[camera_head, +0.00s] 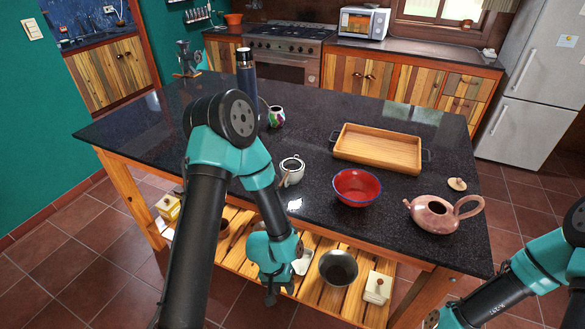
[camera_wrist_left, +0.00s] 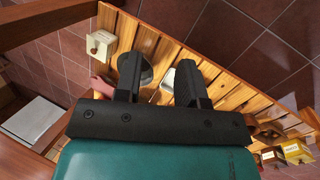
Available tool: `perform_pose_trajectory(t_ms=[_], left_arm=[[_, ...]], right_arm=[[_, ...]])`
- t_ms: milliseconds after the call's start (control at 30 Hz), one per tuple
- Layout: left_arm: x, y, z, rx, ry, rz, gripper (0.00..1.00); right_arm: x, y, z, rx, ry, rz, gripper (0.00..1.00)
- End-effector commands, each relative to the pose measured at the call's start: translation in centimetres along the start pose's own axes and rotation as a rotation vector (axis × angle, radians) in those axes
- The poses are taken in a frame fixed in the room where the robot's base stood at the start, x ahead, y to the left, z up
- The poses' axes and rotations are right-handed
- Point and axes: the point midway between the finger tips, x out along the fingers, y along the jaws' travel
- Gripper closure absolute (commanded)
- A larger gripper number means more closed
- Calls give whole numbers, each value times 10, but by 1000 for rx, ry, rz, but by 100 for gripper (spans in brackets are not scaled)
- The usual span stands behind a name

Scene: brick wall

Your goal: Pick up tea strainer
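I cannot make out a clear tea strainer. A white cup (camera_head: 292,165) with a dark inside stands on the dark countertop, with a thin brownish piece beside it that could be part of a strainer or spoon. My left gripper (camera_head: 271,294) hangs low in front of the counter, by the lower shelf. In the left wrist view its two dark fingers (camera_wrist_left: 157,88) are apart, with nothing held between them. My right gripper (camera_head: 432,320) is at the bottom edge, partly cut off; its fingers are not clear.
The dark countertop (camera_head: 330,225) holds a red bowl (camera_head: 344,198), a wooden tray (camera_head: 375,148), a pink teapot (camera_head: 434,213), a dark bottle (camera_head: 246,75) and a patterned mug (camera_head: 276,117). The slatted lower shelf (camera_head: 310,290) holds a grey bowl (camera_head: 338,267) and a white box (camera_head: 378,288).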

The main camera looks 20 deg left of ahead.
Motion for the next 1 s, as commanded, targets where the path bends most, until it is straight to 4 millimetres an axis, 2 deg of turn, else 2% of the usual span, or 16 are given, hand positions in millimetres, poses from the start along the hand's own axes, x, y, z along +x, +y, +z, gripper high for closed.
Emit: perform_pose_trajectory(t_ms=[33, 167, 400, 700, 867, 967, 1000], left_arm=[[-9, 13, -5, 0, -25, -2, 63], [-30, 43, -9, -18, -117, -12, 63], [-75, 98, -5, -44, -274, -32, 63], [-127, 148, 5, -49, -411, -57, 63], [-175, 153, -24, -10, -360, -49, 63], [-211, 148, -48, 22, -292, -45, 63], [-228, 145, -58, 36, -261, -46, 63]], right_arm=[[0, 0, 0, 0, 0, 0, 57], [0, 0, 0, 0, 0, 0, 57], [0, 0, 0, 0, 0, 0, 57], [0, 0, 0, 0, 0, 0, 57], [0, 0, 0, 0, 0, 0, 57], [0, 0, 0, 0, 0, 0, 57], [0, 0, 0, 0, 0, 0, 57]])
